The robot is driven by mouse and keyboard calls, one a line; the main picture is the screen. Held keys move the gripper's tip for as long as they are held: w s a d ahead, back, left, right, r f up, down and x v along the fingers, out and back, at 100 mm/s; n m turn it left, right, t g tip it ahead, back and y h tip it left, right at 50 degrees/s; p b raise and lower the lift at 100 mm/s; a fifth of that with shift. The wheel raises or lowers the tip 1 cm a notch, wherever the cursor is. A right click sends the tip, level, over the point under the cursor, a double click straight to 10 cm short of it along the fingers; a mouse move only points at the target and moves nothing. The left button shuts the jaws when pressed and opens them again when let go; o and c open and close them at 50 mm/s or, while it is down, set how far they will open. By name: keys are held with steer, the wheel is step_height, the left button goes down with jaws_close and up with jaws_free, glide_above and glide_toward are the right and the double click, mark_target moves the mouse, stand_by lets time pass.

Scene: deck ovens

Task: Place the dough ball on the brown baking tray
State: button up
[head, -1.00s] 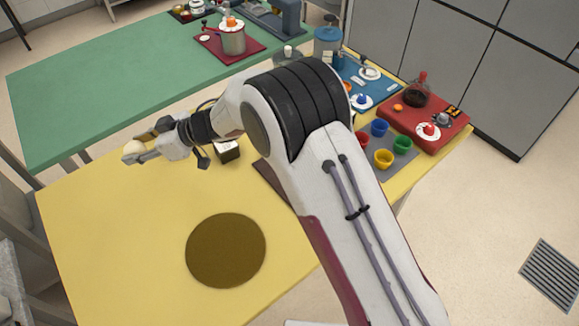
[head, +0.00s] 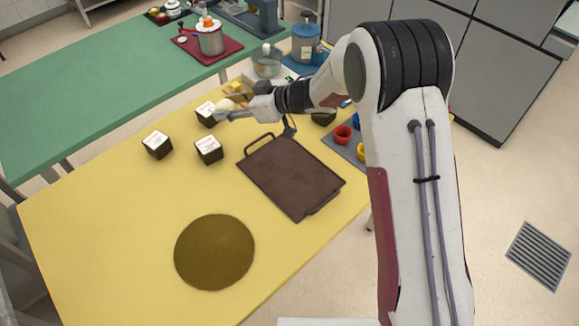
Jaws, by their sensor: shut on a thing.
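The brown baking tray (head: 290,178) lies flat on the yellow table, right of its middle, with a handle at its upper left edge. No dough ball lies on it. My gripper (head: 228,110) is above the back of the table, up and left of the tray in the picture. It is shut on a pale, cream dough ball (head: 225,104), which shows at the fingertips. The fingers partly cover the ball.
Several dark boxes with white tops, one at the left (head: 157,145) and one nearer the tray (head: 208,150), stand on the yellow table (head: 110,225). A round olive-brown mat (head: 214,252) lies at the front. Coloured cups (head: 343,134) stand right of the tray, partly behind my arm.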

steer(key=d, duration=1)
steer(key=n+g, duration=0.1)
glide_above(295, 174)
steer(key=f, duration=0.1)
steer(key=shift+f, duration=0.1)
steer(key=shift+f, duration=3.05)
steer(key=shift+f, duration=1.9)
